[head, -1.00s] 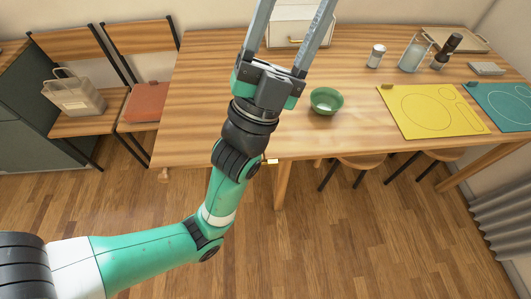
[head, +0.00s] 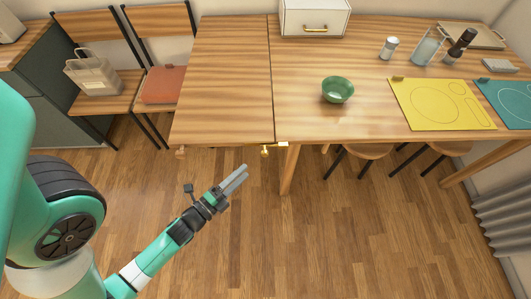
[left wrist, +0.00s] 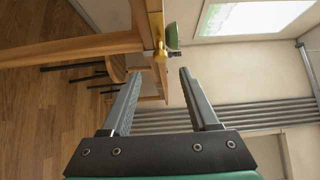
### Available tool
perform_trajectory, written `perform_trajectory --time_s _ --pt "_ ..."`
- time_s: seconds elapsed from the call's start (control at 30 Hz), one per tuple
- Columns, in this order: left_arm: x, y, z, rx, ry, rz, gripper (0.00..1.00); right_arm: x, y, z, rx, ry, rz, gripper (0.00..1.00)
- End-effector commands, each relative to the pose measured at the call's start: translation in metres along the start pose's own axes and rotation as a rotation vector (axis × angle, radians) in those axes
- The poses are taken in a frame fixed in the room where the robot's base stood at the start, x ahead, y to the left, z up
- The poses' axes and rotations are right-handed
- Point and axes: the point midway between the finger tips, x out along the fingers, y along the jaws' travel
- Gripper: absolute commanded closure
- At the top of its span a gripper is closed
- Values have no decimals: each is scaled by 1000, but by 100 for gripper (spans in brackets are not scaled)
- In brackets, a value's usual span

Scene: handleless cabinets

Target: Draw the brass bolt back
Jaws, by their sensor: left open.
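The brass bolt (head: 266,151) sits on the front edge of the wooden table (head: 222,86), at the seam between the left leaf and the main top. It also shows in the left wrist view (left wrist: 160,53), just beyond and between my fingertips. My left gripper (head: 241,174) is in front of the table edge, to the left of the bolt and nearer to me. Its two fingers stand apart with nothing between them (left wrist: 160,72). They do not touch the bolt. My right gripper is not in view.
A green bowl (head: 338,90) stands on the table right of the seam. A white drawer box (head: 314,19) is at the back, with a yellow mat (head: 440,104) to the right. Stools (head: 365,151) stand below the table. The floor before the leaf is clear.

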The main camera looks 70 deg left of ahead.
Motion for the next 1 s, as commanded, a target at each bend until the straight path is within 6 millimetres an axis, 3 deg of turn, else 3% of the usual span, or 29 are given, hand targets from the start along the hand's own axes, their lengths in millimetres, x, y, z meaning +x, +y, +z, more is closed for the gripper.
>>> perform_trajectory --time_s 0.1,0.3,0.5,0.87,1.0 --pt "21 4 -3 -2 8 -6 39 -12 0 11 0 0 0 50" --pt "67 0 -2 -3 4 -4 39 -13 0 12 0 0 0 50" --pt "100 0 -2 -3 3 -1 39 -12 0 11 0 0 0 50" --pt "108 0 -2 -3 3 0 39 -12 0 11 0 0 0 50" --pt "108 0 -2 -3 2 0 64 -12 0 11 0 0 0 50"
